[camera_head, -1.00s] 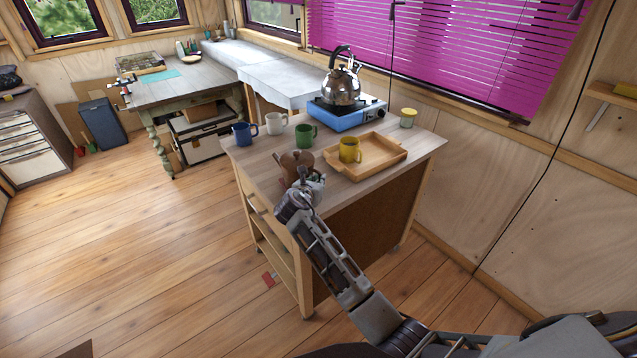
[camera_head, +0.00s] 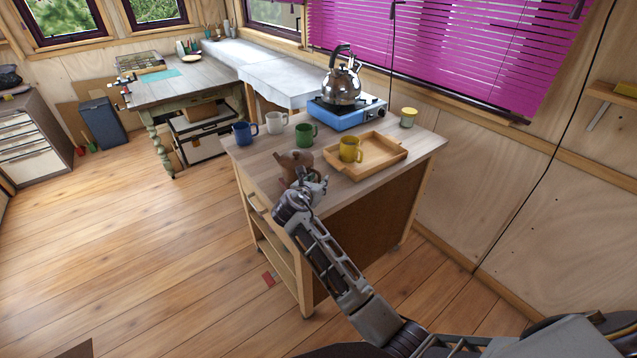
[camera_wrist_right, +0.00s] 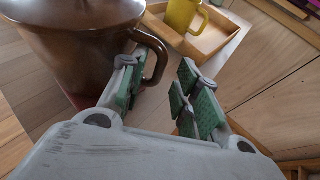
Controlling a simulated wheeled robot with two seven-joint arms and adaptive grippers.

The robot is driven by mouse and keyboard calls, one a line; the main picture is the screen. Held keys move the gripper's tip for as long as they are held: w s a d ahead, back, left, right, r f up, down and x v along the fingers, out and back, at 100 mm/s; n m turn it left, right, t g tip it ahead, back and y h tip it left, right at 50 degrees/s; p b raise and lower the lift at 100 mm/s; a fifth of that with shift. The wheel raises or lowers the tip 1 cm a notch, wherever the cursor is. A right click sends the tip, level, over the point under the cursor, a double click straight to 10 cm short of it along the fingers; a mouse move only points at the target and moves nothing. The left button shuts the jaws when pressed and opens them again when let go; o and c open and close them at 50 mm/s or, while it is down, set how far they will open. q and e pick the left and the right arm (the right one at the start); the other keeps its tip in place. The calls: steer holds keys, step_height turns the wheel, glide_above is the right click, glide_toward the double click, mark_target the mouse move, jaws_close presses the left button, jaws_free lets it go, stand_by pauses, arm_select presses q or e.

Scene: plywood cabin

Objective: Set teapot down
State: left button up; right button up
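The brown teapot (camera_head: 294,161) stands upright near the front-left edge of the wooden cart top (camera_head: 258,168). It fills the upper left of the right wrist view (camera_wrist_right: 80,45), with its loop handle (camera_wrist_right: 160,58) toward my gripper. My right gripper (camera_head: 316,184) is at the handle side of the teapot. In the wrist view its green-padded fingers (camera_wrist_right: 165,92) are spread apart, with the left finger close to the handle; I cannot tell whether they touch. A dark red patch (camera_wrist_right: 88,100) shows under the teapot. My left gripper is not in view.
A wooden tray (camera_head: 390,158) with a yellow mug (camera_head: 350,149) is right of the teapot. Blue (camera_head: 244,133), white (camera_head: 277,122) and green (camera_head: 306,134) mugs stand behind it. A kettle (camera_head: 342,85) sits on a blue stove (camera_head: 348,117). A small jar (camera_head: 408,117) stands at the back right.

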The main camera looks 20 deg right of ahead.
steer(key=v, duration=1)
steer(key=shift+s+a+r, duration=0.15)
steer(key=shift+s+r, duration=0.05)
steer(key=shift+s, duration=0.05)
